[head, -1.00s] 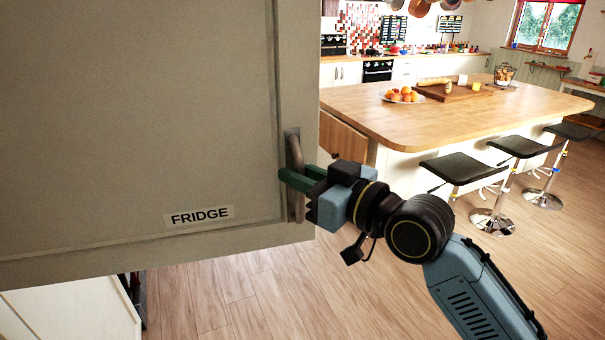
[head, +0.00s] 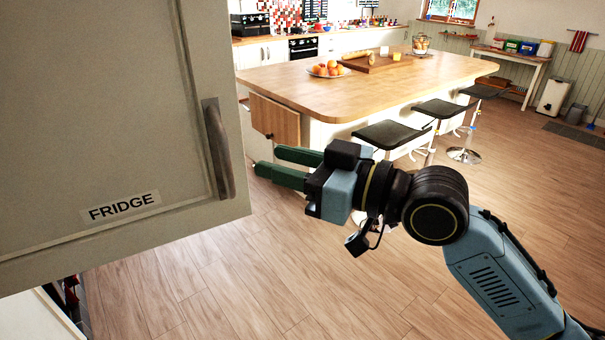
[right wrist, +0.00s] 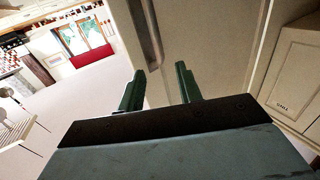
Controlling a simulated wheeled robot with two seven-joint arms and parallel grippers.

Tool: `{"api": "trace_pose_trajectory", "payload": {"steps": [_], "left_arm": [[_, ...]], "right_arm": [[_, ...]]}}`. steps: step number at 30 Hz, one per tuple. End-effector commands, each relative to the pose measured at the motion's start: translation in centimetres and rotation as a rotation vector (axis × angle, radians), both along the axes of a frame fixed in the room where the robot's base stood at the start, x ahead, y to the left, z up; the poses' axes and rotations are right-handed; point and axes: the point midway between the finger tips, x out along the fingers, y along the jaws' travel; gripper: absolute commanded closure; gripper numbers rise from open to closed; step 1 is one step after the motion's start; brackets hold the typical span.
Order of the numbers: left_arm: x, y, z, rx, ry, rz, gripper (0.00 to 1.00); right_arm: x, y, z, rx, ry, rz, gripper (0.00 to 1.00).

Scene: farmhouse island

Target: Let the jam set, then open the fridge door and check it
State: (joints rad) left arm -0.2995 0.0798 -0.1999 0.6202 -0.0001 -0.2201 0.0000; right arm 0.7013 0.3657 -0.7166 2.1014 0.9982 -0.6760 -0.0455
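The fridge door (head: 90,130) fills the left of the head view, with a FRIDGE label and a vertical metal handle (head: 218,150) near its right edge. The door stands swung out into the room. My right gripper (head: 272,167) is open and empty, a short way to the right of the handle and not touching it. In the right wrist view its two green fingers (right wrist: 158,88) are spread apart, with the handle (right wrist: 148,35) beyond them. The fridge inside and the jam are hidden. My left gripper is not in view.
A wooden-topped island (head: 360,95) stands behind, with a plate of oranges (head: 328,70) and a cutting board (head: 375,62). Several black stools (head: 393,134) line its near side. The wooden floor (head: 260,270) between is clear.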

Motion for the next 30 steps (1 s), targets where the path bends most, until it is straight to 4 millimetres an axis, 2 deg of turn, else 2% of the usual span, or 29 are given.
{"api": "trace_pose_trajectory", "payload": {"steps": [3,6,17,20,23,25,26,29,30], "left_arm": [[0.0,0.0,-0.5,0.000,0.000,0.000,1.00],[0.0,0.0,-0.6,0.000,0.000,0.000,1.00],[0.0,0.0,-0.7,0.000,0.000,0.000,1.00],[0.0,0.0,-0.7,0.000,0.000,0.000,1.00],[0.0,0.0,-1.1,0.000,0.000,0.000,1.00],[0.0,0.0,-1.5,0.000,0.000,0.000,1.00],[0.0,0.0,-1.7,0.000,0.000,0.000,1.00],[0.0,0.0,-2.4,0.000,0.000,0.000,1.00],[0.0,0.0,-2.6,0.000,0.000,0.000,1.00]], "right_arm": [[-0.6,-1.6,-0.2,-0.001,-0.001,-0.001,0.65],[-1.0,-2.3,-0.1,-0.001,0.000,0.000,0.65],[-1.2,-2.7,0.0,0.000,0.001,0.002,0.65],[-0.7,-2.8,-0.4,0.002,0.009,-0.011,0.65],[1.5,-3.5,-2.5,0.007,0.045,-0.069,0.65],[4.1,-4.4,-5.4,0.010,0.089,-0.141,0.65],[5.3,-5.0,-7.0,0.009,0.111,-0.178,0.65],[9.1,-7.3,-13.3,-0.006,0.192,-0.309,0.65],[10.2,-8.3,-16.0,-0.017,0.224,-0.359,0.65]]}}
